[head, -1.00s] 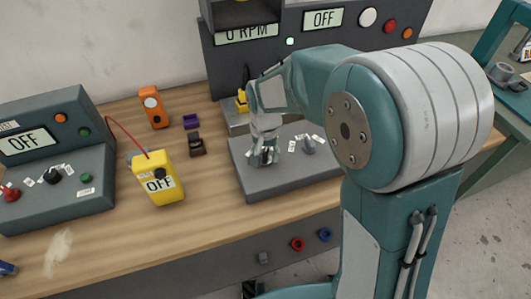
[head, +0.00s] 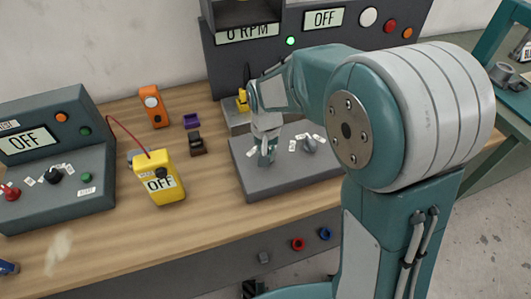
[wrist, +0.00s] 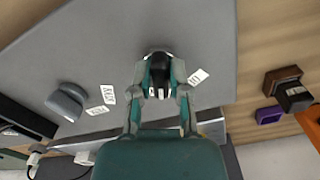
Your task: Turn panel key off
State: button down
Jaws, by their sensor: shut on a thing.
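My gripper (wrist: 160,92) is shut on a black knob-like key (wrist: 158,70), with one finger on each side of it, in the wrist view. The key stands on the sloped grey panel (wrist: 125,35). In the head view my gripper (head: 267,153) is low over the left part of the same panel (head: 290,182), and its fingers hide the key. A small white label (wrist: 199,76) lies right beside the key.
A grey lever or knob (wrist: 67,101) stands on the panel near white labels (wrist: 108,95). Orange (head: 153,108) and purple (head: 192,121) items lie behind. A green light (head: 290,41) is lit.

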jog(key=n, duration=0.5)
jog(key=shift+w+d, duration=0.1)
jog(key=shift+d, duration=0.1)
jog(key=shift+w+d+r+n, duration=0.1)
jog(key=shift+w+n, duration=0.05)
jog(key=shift+n, duration=2.25)
jog(key=c, duration=0.6)
grip_release()
notch_tip(320, 180, up, 12)
